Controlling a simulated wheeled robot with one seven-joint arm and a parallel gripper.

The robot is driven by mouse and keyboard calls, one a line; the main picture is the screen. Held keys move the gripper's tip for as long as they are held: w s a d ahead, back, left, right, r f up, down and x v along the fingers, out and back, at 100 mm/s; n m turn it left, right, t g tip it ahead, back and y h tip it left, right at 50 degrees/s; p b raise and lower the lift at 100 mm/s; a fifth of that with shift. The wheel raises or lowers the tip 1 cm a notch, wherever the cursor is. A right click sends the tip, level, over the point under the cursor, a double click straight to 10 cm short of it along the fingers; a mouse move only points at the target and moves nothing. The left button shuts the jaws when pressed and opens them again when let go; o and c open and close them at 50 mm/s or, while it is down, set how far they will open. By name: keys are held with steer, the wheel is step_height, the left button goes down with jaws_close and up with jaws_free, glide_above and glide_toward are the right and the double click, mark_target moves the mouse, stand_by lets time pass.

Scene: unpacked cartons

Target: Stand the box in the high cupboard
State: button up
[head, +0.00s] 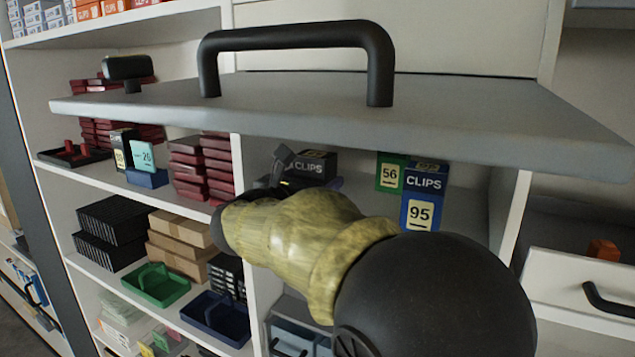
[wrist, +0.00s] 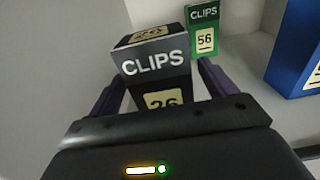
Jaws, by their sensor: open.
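The high cupboard (head: 455,205) has its grey flap door (head: 300,110) raised, with a black bar handle on it. My arm reaches under the flap into the cupboard. A dark grey CLIPS box (head: 315,166), numbered 26, stands inside; it shows closely in the wrist view (wrist: 158,68). My gripper (head: 308,182) is open, with one dark purple finger on each side of this box, also in the wrist view (wrist: 162,78). Whether the fingers touch it I cannot tell. The box's lower part is hidden by my gripper.
A green box (wrist: 204,35) numbered 56 stands behind and right of the dark box. A blue box (head: 420,197) numbered 95 stands further right. The flap hangs low over my arm. Open shelves at left hold red cases (head: 188,165), trays and cartons.

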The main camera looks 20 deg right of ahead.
steer(key=b+v, duration=0.2)
steer(key=v, duration=0.6)
steer(key=shift+s+a, duration=0.15)
